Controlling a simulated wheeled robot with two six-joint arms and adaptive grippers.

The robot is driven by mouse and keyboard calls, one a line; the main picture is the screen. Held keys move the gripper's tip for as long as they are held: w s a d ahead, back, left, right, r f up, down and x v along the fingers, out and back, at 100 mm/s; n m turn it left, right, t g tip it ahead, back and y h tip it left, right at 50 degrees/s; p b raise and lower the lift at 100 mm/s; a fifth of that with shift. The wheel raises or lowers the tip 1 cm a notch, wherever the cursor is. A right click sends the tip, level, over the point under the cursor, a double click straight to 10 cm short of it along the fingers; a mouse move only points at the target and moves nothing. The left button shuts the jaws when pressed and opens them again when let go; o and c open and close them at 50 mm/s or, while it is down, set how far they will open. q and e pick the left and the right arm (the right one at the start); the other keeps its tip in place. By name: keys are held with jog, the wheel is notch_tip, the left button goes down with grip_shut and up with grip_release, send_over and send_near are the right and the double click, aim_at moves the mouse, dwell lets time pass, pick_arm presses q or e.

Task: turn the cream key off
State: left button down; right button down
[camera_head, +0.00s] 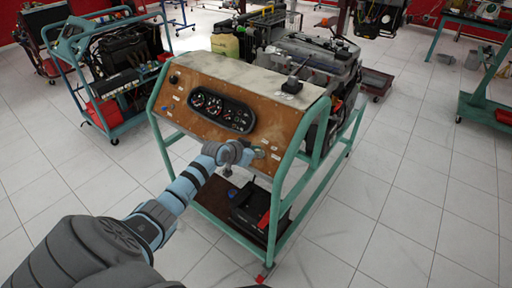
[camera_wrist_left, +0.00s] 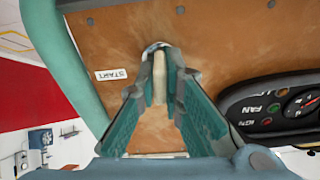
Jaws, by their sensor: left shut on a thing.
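The cream key (camera_wrist_left: 160,82) stands out from a round metal ignition switch (camera_wrist_left: 156,48) on the brown control panel (camera_head: 195,112). My left gripper (camera_wrist_left: 160,66) has its two teal fingers on either side of the key and is shut on it. In the head view, my left gripper (camera_head: 250,155) is at the lower right of the panel and hides the key and switch. A START label (camera_wrist_left: 111,75), upside down in the wrist view, sits beside the switch. My right gripper is not in view.
The panel belongs to an engine trainer with a teal tube frame (camera_head: 281,195). A gauge cluster (camera_head: 222,110) is on the panel near my left gripper. A black battery (camera_head: 258,208) sits on the lower shelf.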

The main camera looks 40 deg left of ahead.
pick_arm(q)
jog(key=shift+f+n+p, duration=0.1)
jog(key=shift+n+p, duration=0.35)
jog(key=shift+n, duration=0.25)
jog(key=c, duration=1.7)
grip_release()
jog(key=v, duration=1.2)
